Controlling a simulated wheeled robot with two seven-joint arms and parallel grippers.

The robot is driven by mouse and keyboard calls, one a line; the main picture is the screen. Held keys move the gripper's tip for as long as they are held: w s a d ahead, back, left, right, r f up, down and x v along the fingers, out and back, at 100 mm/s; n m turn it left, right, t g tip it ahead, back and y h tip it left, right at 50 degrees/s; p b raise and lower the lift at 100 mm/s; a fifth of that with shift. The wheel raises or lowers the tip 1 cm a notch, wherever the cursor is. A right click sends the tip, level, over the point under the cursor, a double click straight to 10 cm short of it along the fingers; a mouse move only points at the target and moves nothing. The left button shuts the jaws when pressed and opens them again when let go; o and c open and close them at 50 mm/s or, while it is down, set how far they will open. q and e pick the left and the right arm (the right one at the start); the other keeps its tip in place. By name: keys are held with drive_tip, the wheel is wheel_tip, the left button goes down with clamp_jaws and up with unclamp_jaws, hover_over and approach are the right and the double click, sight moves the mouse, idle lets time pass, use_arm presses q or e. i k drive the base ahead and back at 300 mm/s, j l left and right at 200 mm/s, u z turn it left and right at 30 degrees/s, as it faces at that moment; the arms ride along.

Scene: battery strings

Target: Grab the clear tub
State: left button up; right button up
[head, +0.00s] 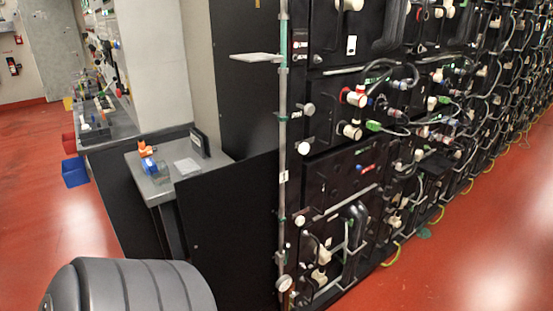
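A small grey side table (155,188) stands left of the battery racks. On its top, a small see-through item (163,170) sits just right of a blue and orange object (149,160). It may be the clear tub, but it is too small to be sure. A flat pale item (187,166) lies to the right of it on the same table. Neither of my grippers is in view.
Black battery racks (338,155) with cables and knobs run back along the right. A dark panel (235,222) stands in front of the table's right side. A black framed item (200,142) stands at the table's back. Red floor (60,225) is open at left.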

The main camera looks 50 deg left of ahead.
sight(158, 171)
drive_tip(key=u, duration=2.5)
